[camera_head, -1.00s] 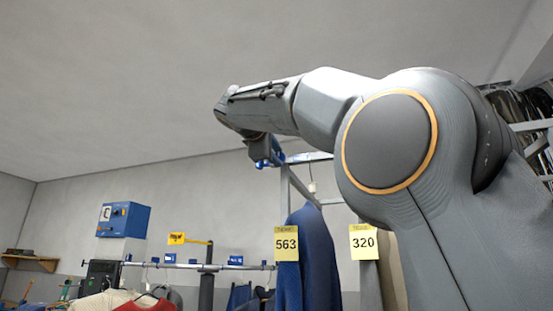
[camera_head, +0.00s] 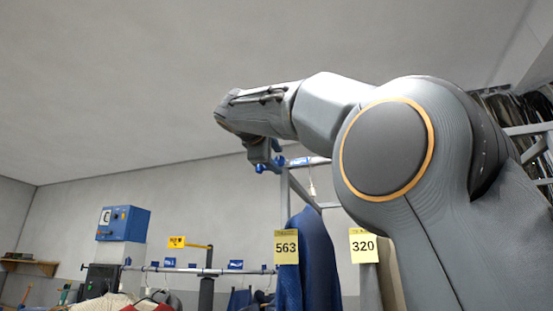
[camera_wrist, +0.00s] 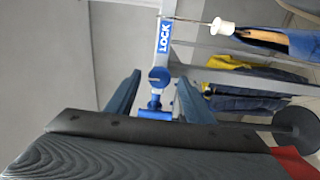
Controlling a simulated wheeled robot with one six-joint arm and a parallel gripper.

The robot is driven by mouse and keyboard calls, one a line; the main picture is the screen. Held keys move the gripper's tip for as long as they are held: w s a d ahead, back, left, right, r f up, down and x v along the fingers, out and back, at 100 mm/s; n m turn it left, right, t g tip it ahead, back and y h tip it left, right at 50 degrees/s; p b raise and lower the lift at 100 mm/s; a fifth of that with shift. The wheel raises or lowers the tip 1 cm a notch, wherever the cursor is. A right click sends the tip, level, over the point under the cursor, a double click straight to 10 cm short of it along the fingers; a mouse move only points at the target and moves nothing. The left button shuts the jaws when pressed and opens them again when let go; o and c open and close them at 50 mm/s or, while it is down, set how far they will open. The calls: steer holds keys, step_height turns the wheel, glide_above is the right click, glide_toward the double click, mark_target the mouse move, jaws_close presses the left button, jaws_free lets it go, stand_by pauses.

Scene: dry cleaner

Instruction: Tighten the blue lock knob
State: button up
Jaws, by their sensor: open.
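The blue lock knob (camera_wrist: 156,108) shows in the wrist view on a grey upright, below a blue LOCK label (camera_wrist: 165,36). It has a wide blue crossbar and a short stem. My gripper (camera_wrist: 158,77) is open, with one dark finger on each side of the knob. The knob appears between the fingers, with gaps to both; whether it is level with them in depth I cannot tell. In the head view my gripper (camera_head: 266,160) hangs down at the end of my arm beside the rack upright, and small blue parts show there. The label (camera_head: 300,161) is just right of it.
A blue garment (camera_head: 316,262) with ticket 563 (camera_head: 286,247) hangs right below. Ticket 320 (camera_head: 363,244) hangs further right. A rail (camera_head: 200,269) with clothes runs to the left. In the wrist view, a white-capped hanger (camera_wrist: 221,27) and clothes are at the right.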

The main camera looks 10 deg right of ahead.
steer(key=b+v, duration=0.2)
steer(key=v, duration=0.5)
steer(key=shift+s+a, duration=0.2)
steer(key=shift+s, duration=0.15)
